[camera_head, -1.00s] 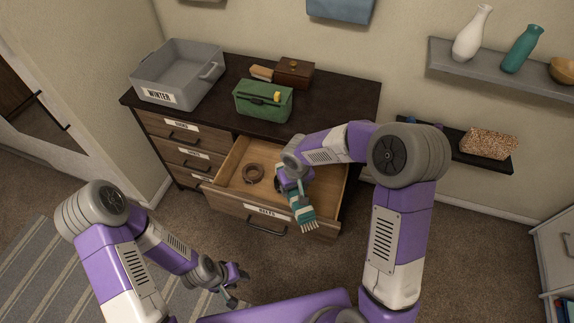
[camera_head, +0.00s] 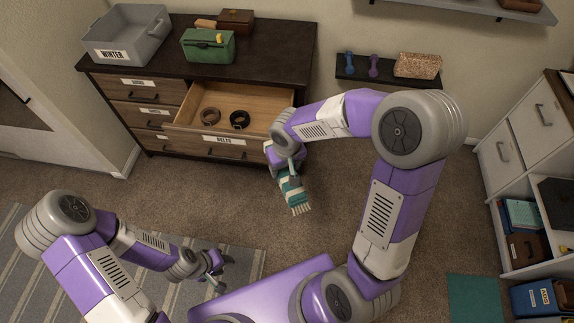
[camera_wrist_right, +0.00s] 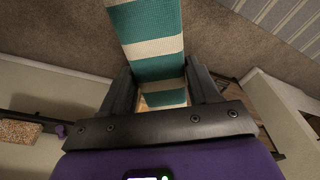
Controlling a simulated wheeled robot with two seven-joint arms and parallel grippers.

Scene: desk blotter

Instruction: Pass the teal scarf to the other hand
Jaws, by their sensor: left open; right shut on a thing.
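The teal scarf (camera_head: 293,192) has cream stripes and a fringed end. It hangs from my right gripper (camera_head: 288,170), in front of the drawer's right end and clear of it. In the right wrist view the scarf (camera_wrist_right: 150,40) runs between the two dark fingers of the right gripper (camera_wrist_right: 163,90), which is shut on it. My left gripper (camera_head: 219,270) is open and empty, low and left of the scarf, well apart from it.
A grey bin (camera_head: 126,38) labelled WINTER and a green box (camera_head: 207,46) stand on the dresser (camera_head: 275,52). Carpet between my grippers is clear.

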